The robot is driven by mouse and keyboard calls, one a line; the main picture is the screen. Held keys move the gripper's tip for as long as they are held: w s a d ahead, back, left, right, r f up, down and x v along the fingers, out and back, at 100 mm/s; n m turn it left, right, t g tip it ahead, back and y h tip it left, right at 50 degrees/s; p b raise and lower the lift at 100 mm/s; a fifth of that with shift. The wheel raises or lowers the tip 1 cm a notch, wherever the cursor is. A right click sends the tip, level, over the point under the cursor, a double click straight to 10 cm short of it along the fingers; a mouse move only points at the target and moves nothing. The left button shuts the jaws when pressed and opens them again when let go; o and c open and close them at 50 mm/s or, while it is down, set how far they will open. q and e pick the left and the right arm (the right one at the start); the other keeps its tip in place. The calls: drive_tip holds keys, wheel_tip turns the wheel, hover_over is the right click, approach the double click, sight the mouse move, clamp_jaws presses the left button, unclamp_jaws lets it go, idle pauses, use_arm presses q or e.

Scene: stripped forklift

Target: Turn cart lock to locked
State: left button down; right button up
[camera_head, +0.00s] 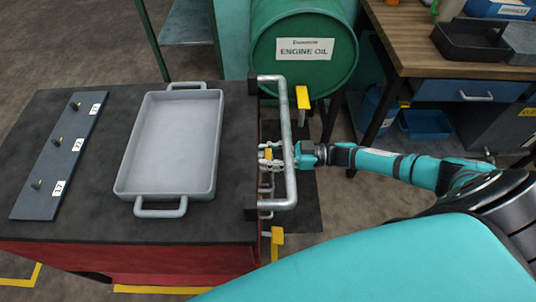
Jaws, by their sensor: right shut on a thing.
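The cart (235,215) has a dark top and red sides, with a grey tube handle (290,150) on its right side. My right arm comes in from the right, passing by the tube handle. My right gripper (270,158) is small in view between the handle and the cart's right side. It is shut on a small yellow piece (268,153), which looks like the cart lock. The fingers and the handle hide part of it, and I cannot tell its turned position. My left gripper is not in view.
A grey tray (172,140) and a dark plate with numbered pegs (60,155) lie on the cart. A wooden workbench (425,40) is at the back right.

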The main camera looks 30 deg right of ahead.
drive_tip(key=o, duration=1.2)
drive_tip(key=shift+d, duration=0.1)
drive_tip(key=v, duration=1.2)
